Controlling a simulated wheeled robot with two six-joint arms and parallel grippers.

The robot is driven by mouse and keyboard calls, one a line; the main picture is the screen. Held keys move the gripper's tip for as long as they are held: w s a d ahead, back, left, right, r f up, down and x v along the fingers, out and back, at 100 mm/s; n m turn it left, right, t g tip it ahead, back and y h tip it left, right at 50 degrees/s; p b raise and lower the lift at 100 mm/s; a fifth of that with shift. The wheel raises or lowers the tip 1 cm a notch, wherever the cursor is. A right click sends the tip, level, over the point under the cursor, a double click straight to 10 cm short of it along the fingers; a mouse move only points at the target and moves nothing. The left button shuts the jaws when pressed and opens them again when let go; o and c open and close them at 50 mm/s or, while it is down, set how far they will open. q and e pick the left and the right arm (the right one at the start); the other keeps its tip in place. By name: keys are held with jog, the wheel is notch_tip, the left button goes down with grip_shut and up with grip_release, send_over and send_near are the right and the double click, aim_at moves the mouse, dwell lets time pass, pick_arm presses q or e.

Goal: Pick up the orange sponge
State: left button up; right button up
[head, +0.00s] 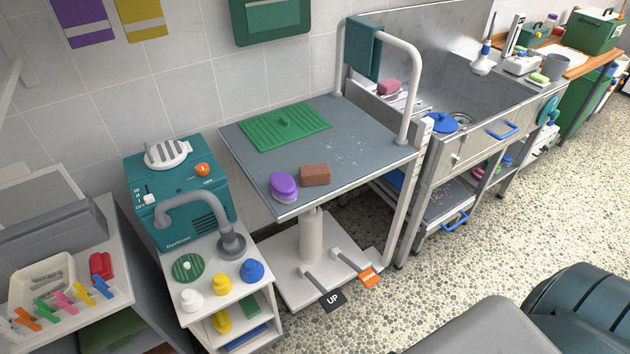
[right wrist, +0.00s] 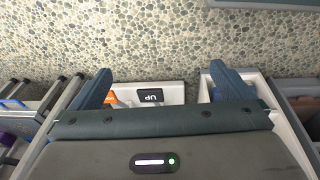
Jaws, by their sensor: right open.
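A brownish-orange block (head: 315,175), the closest match to the orange sponge, lies on the grey grooming table (head: 350,148) near its front edge. It sits just right of a purple brush-like object (head: 284,186). I do not make it out in the right wrist view. My right gripper (right wrist: 163,88) shows in the right wrist view with its two fingers wide apart and nothing between them. It points down over the pebbled floor and the pedals, apart from the block. My left gripper is in no view.
A green ribbed mat (head: 285,126) lies at the table's back left. A white rail (head: 413,75) rises at its right side. A teal dryer (head: 180,195) with a grey hose stands to the left. A pink sponge (head: 388,88) rests by the steel sink (head: 485,120).

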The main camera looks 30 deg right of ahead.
jog(key=w+a+r+t+p, duration=0.1)
jog(key=w+r, duration=0.3)
jog(key=r, duration=0.9)
jog(key=w+a+r+p, duration=0.1)
jog(key=w+r, duration=0.3)
jog(key=r, duration=0.9)
notch_tip(320, 180, up, 21)
jog(key=m+t, duration=0.1)
jog(key=m, duration=0.3)
send_over(316, 173)
jog(key=s+a, duration=0.1)
jog(key=s, duration=0.2)
jog(key=p+x, duration=0.1)
jog(key=x, duration=0.4)
jog(key=shift+p, duration=0.35)
jog(key=shift+w+f, duration=0.1)
jog(key=shift+f, duration=0.2)
jog(key=x, duration=0.1)
jog(key=p+x, duration=0.2)
jog(key=x, duration=0.1)
jog(key=shift+s+d+f, duration=0.1)
jog(key=shift+s+f, duration=0.05)
jog(key=shift+s, duration=0.1)
jog(key=shift+w+f, duration=0.1)
jog(key=shift+f, duration=0.2)
